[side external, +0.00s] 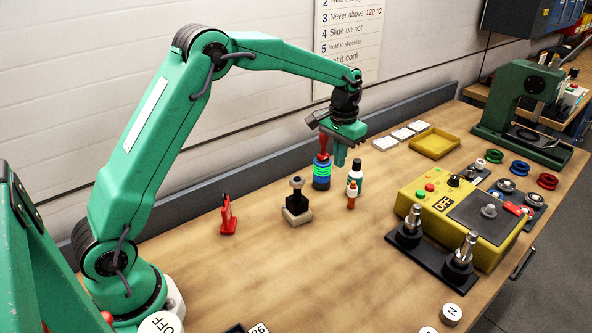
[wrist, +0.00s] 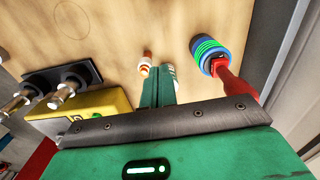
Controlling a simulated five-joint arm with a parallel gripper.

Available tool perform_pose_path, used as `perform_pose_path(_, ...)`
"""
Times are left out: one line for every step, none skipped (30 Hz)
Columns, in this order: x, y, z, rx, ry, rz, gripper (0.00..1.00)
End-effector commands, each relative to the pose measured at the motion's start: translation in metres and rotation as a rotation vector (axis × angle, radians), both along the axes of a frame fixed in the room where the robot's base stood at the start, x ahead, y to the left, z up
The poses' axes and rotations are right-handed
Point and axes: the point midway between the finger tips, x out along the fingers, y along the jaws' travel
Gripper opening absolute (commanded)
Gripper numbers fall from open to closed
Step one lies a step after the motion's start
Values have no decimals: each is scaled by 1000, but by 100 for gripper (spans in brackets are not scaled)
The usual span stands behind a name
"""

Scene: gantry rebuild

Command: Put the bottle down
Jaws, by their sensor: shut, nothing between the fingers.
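The bottle (side external: 357,173) is small, with a white cap and a dark body. It stands upright on the wooden bench, just right of my gripper in the side view. My gripper (side external: 340,163) points down with its fingers together and nothing between them. In the wrist view the shut green fingers (wrist: 159,84) hide most of the bottle; only a pale sliver (wrist: 170,69) shows beside them. I cannot tell whether a finger touches the bottle.
A blue-and-green ringed container with a red top (side external: 321,172) stands close left of my gripper. A small orange-and-white item (side external: 351,196) stands in front of the bottle. A yellow control box (side external: 432,213) is to the right. The bench's front middle is clear.

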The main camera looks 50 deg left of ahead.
Motion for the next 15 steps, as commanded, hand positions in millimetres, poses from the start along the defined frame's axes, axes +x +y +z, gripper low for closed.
perform_pose_path(0, 0, -3, 0, 2, 0, 0)
perform_pose_path(0, 0, -4, 0, 2, 0, 0)
perform_pose_path(0, 0, -7, 0, 1, 0, 0)
perform_pose_path(0, 0, -9, 0, 1, 0, 0)
perform_pose_path(0, 0, -12, 0, 1, 0, 0)
perform_pose_path(0, 0, -15, 0, 2, 0, 0)
perform_pose_path(0, 0, -19, 0, 2, 0, 0)
perform_pose_path(0, 0, -22, 0, 2, 0, 0)
perform_pose_path(-1, 0, -28, 0, 3, 0, 0)
perform_pose_path(-1, 0, -32, 0, 4, 0, 0)
perform_pose_path(-1, 0, -36, 0, 3, 0, 0)
perform_pose_path(-1, 0, -42, 0, 3, 0, 0)
perform_pose_path(-1, 0, -46, 0, 3, 0, 0)
perform_pose_path(-1, 0, -51, 0, 3, 0, 0)
perform_pose_path(-1, 0, -57, 0, 4, 0, 0)
